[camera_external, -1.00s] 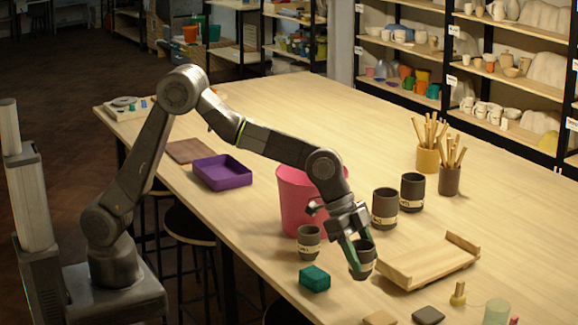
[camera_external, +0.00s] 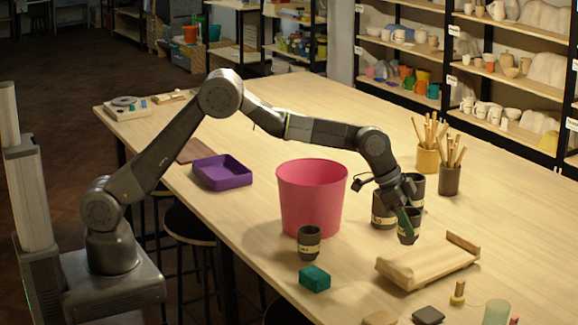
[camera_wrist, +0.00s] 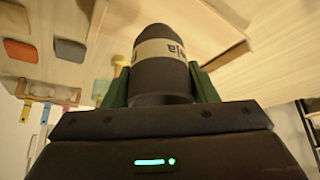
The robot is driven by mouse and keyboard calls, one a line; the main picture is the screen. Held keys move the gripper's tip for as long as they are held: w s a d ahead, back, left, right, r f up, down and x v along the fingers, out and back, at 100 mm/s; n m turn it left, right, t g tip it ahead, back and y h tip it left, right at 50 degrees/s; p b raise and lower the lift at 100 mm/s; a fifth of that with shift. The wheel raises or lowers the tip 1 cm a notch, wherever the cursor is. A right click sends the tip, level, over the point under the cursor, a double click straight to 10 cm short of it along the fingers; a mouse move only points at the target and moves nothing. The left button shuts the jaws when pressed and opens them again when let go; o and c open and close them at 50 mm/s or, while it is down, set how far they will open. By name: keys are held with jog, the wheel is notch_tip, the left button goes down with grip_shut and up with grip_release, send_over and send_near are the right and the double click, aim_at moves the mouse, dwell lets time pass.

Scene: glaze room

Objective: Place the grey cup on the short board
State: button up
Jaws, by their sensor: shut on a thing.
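My gripper (camera_external: 408,222) is shut on a dark grey cup (camera_external: 407,238) with a cream label band. The cup also shows in the wrist view (camera_wrist: 160,72), between the green fingers. In the external view it appears raised, just behind the far edge of a light wooden board (camera_external: 425,264) with raised ends. Whether it is over the board or short of it is hard to tell. The board looks empty. Two larger dark cups, one on the left (camera_external: 381,212) and one on the right (camera_external: 418,190), stand behind my gripper, partly hidden by it.
A pink bucket (camera_external: 312,195) stands left of my gripper. A small dark cup (camera_external: 309,242) and a teal block (camera_external: 315,278) stand in front of it. Pots of tools (camera_external: 449,181) stand behind the board. A purple tray (camera_external: 222,173) lies farther left.

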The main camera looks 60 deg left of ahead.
aim_at(407, 240)
jog(key=shift+f+p, duration=0.45)
jog(key=shift+f, duration=2.25)
jog(key=shift+f, duration=0.1)
jog(key=shift+f, duration=0.15)
jog(key=o, duration=1)
jog(key=shift+o, duration=0.2)
jog(key=shift+r, duration=0.25)
jog(key=b+v, duration=0.2)
jog(key=v, duration=1)
jog(key=shift+s, duration=0.1)
